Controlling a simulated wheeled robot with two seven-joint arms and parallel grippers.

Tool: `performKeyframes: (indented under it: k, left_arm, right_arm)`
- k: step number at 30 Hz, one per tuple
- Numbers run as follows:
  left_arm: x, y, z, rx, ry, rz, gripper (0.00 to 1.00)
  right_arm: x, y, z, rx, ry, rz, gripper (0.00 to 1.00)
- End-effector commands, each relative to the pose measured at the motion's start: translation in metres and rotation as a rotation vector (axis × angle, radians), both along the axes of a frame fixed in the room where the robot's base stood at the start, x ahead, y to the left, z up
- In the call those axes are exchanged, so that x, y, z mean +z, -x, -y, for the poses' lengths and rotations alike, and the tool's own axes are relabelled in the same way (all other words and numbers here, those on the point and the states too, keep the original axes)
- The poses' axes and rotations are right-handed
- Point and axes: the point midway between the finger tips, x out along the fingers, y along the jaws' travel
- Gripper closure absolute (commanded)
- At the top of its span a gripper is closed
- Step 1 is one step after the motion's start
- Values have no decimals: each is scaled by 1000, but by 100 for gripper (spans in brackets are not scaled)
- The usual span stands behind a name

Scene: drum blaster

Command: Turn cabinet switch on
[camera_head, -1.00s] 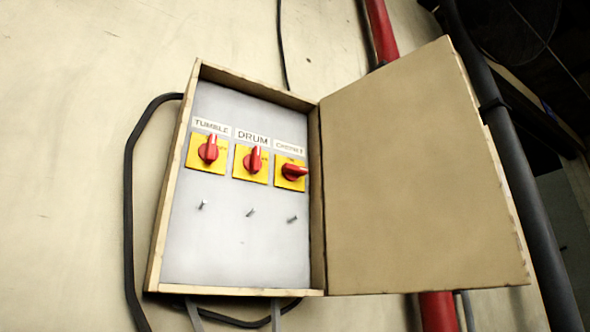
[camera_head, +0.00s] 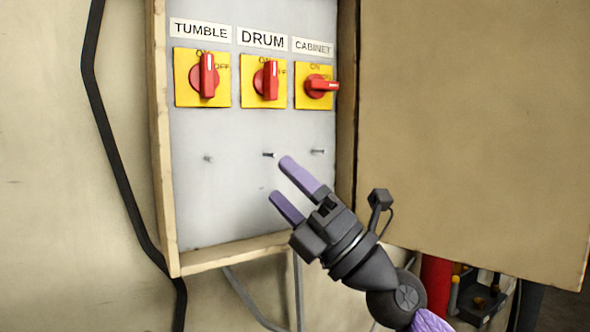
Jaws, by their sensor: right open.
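The cabinet switch (camera_head: 321,86) is a red knob on a yellow plate under the label CABINET, at the right of the panel. Its handle lies sideways, pointing right toward OFF. The TUMBLE switch (camera_head: 206,76) and the DRUM switch (camera_head: 269,80) have upright handles, toward ON. My right gripper (camera_head: 287,185) is in front of the lower panel, below the switches. Its two purple fingers are apart with nothing between them, pointing up and left. It is clear of the cabinet switch. My left gripper is not in view.
The switches sit inside a shallow wooden box (camera_head: 163,150) with a raised rim. Its open door (camera_head: 470,130) fills the right side. Small metal pegs (camera_head: 317,151) stick out of the grey panel (camera_head: 215,205). A black cable (camera_head: 110,150) runs down the wall at left.

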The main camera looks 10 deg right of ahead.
Motion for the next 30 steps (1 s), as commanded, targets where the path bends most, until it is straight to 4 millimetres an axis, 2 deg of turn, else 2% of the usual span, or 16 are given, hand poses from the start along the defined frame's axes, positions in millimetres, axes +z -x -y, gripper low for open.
performKeyframes:
  k: [1,2,4,6,9,12,14,24,30]
  left_arm:
    - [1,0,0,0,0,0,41]
    - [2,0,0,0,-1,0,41]
    - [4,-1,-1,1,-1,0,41]
    - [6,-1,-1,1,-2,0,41]
    - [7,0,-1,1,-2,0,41]
    - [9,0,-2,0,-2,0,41]
    - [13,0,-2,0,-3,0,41]
    - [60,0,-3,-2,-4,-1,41]
    - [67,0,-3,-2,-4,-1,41]
  right_arm:
    - [30,3,-9,-54,249,129,0]
    - [43,3,-11,-104,409,183,0]
    - [69,-4,3,-267,723,239,0]
    - [95,-10,33,-456,945,221,0]
    - [126,-8,80,-677,1112,138,0]
    - [140,-4,105,-785,1170,74,0]
    - [144,-8,108,-803,1178,61,0]
    - [147,-78,81,-796,1179,62,0]
    - [143,-95,75,-799,1178,65,0]
